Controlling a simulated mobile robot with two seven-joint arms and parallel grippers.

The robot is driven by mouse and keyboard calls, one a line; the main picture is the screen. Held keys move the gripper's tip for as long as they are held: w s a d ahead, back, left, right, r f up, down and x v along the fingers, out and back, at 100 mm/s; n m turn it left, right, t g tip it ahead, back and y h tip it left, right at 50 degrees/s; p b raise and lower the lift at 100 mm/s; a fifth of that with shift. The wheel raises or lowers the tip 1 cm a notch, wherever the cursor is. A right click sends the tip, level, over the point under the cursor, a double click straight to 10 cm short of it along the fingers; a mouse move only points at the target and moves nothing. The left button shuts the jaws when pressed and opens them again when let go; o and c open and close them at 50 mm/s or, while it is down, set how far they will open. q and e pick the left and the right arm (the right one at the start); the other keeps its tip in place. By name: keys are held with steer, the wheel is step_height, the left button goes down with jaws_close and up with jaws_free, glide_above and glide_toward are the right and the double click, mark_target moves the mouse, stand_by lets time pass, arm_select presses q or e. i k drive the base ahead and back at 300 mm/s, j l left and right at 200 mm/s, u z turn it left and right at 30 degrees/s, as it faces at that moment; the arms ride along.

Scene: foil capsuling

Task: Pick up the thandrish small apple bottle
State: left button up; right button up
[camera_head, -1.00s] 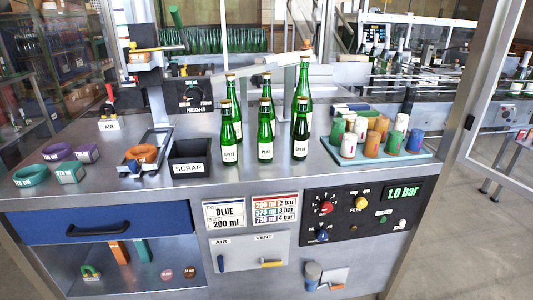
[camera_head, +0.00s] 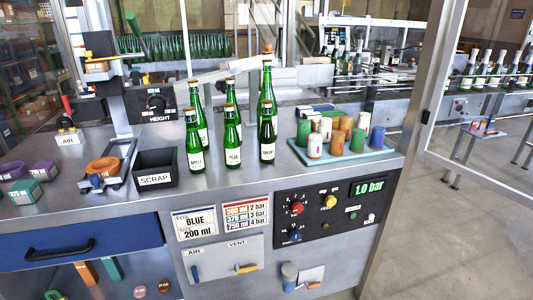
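Several green glass bottles with cork-coloured tops and white labels stand upright in two rows on the steel worktop. In the front row, the left bottle (camera_head: 194,146) has a label that appears to read APPLE. Neither of my grippers is in view.
A black SCRAP bin (camera_head: 156,171) stands just left of the bottles. A blue-green tray (camera_head: 378,152) of coloured capsules is to their right. The worktop in front of the bottles is clear. A control panel (camera_head: 331,211) is on the front face.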

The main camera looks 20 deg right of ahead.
mark_target(194, 148)
steer(key=i+l, duration=0.2)
steer(key=l, duration=0.15)
steer(key=i+l, duration=0.2)
steer(key=l, duration=0.15)
steer(key=i+l, duration=0.2)
steer(key=l, duration=0.2)
steer(key=i+l+u, duration=0.1)
steer(key=u, duration=0.35)
steer(key=l+u, duration=0.25)
steer(key=u, duration=0.2)
